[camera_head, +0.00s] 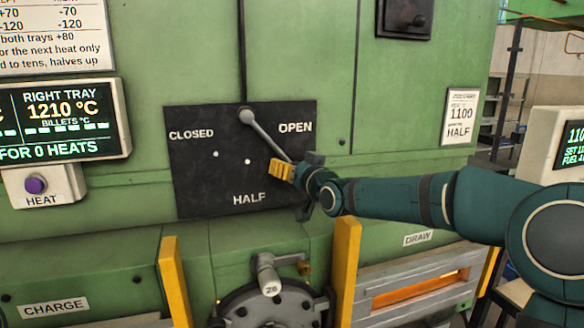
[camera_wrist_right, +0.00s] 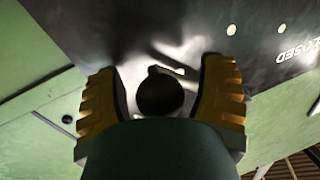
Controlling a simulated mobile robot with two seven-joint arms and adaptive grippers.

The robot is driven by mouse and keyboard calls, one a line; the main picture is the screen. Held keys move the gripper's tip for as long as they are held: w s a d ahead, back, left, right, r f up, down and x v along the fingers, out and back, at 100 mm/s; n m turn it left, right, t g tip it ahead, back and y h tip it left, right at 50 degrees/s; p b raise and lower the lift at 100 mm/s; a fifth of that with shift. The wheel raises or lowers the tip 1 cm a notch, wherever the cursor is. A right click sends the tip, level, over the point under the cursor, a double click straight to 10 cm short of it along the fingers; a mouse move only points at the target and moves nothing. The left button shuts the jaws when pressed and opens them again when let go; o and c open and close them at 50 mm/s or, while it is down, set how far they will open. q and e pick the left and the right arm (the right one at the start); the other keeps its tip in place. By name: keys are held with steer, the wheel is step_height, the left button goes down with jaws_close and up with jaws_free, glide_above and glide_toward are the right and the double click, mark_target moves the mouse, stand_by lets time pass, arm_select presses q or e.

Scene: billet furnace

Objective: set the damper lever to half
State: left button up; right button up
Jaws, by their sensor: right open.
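The damper lever (camera_head: 268,139) is a grey rod on a black plate (camera_head: 190,185) marked CLOSED at left, HALF at bottom and OPEN at right. It slants down and right from its pivot, on the OPEN side, past two visible white dots. Its lower end is hidden by my right gripper (camera_head: 282,169), whose yellow fingers are at that end. In the right wrist view, the fingers of my right gripper (camera_wrist_right: 160,98) are open on either side of a dark round knob (camera_wrist_right: 160,92), apparently the lever's end; contact is not clear. My left gripper is not in view.
A posted card (camera_head: 460,117) reads 1100 and HALF. A tray display (camera_head: 65,118) shows 1210 °C above a HEAT button (camera_head: 36,185).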

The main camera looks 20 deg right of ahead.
jaws_close()
steer(key=a+f+m+b, duration=0.1)
steer(key=a+m+b, duration=0.1)
steer(key=b, duration=0.1)
steer(key=a+f+m+b, duration=0.1)
steer(key=a+m+b, duration=0.1)
steer(key=a+b, duration=0.1)
steer(key=a+f+m+t+b, duration=0.1)
steer(key=a+b, duration=0.1)
steer(key=b, duration=0.1)
steer(key=shift+s+a+f+m, duration=0.1)
steer(key=shift+a+f+m, duration=0.1)
steer(key=shift+f+m, duration=0.2)
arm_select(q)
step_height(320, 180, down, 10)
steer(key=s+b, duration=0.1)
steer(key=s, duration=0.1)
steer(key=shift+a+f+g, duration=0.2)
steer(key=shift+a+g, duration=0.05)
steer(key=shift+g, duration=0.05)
arm_select(e)
steer(key=shift+a+m, duration=1.2)
steer(key=shift+a, duration=0.25)
steer(key=shift+r, duration=0.1)
